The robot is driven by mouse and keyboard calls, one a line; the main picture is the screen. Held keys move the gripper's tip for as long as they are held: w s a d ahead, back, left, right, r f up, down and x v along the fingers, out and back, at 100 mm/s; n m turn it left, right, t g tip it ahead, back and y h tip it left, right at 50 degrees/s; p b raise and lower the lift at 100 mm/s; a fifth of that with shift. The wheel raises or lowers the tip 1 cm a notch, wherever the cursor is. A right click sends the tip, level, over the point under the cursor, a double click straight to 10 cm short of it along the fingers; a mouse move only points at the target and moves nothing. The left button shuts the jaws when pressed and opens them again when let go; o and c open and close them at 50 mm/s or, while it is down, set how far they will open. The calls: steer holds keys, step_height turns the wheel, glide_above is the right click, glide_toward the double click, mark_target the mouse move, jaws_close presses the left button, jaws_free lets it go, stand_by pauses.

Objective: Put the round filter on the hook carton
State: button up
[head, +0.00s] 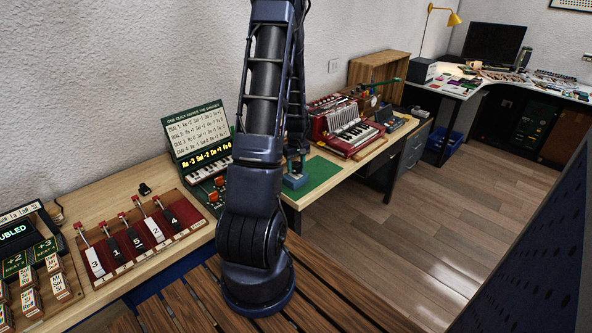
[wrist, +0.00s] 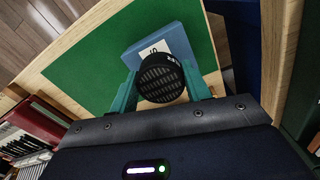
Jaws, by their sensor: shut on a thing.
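The round filter (wrist: 161,80) is black with a mesh face and sits between my gripper's teal fingers (wrist: 163,88) in the wrist view. My gripper is shut on it. The hook carton (wrist: 178,38), a blue box with a small white label, lies on the green mat just beyond the filter. The filter overlaps the carton's near part in the wrist view; I cannot tell whether they touch. In the head view the carton (head: 294,182) shows on the mat beneath my gripper (head: 297,167). The filter is not clearly visible there.
The green mat (head: 322,172) has bare room around the carton. A red accordion (head: 342,128) stands to its right in the head view. A green sign with a small keyboard (head: 196,140) and a red lever board (head: 140,240) stand to the left.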

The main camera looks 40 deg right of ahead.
steer(key=shift+f, duration=1)
steer(key=shift+f, duration=0.1)
steer(key=o, duration=1)
steer(key=shift+c, duration=0.2)
